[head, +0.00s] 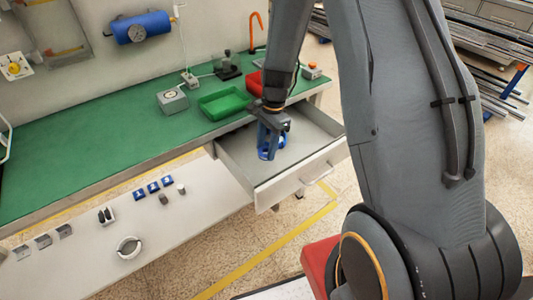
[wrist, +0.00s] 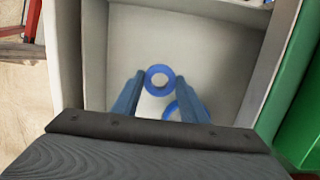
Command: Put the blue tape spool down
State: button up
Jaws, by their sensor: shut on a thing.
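The blue tape spool (wrist: 159,68) shows in the wrist view as a blue ring between the tips of my gripper (wrist: 161,76). A second blue curved piece (wrist: 170,111) shows between the fingers, partly hidden; I cannot tell whether it belongs to the same spool. In the head view my gripper (head: 270,142) points down inside the open drawer (head: 235,165), shut on the blue spool (head: 266,155). The spool is low over the pale drawer floor; I cannot tell whether it touches it.
The drawer floor around the spool is mostly bare. The green bench top (head: 90,165) carries a green bin (head: 224,104), a red bin (head: 254,82) and a grey box (head: 173,101). A pale surface in front holds a white ring (head: 128,240) and several small parts.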

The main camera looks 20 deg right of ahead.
aim_at(266, 155)
jog(key=shift+f+p, duration=0.35)
jog(key=shift+f, duration=1.6)
jog(key=shift+f, duration=0.2)
jog(key=o, duration=1)
jog(key=shift+r, duration=0.1)
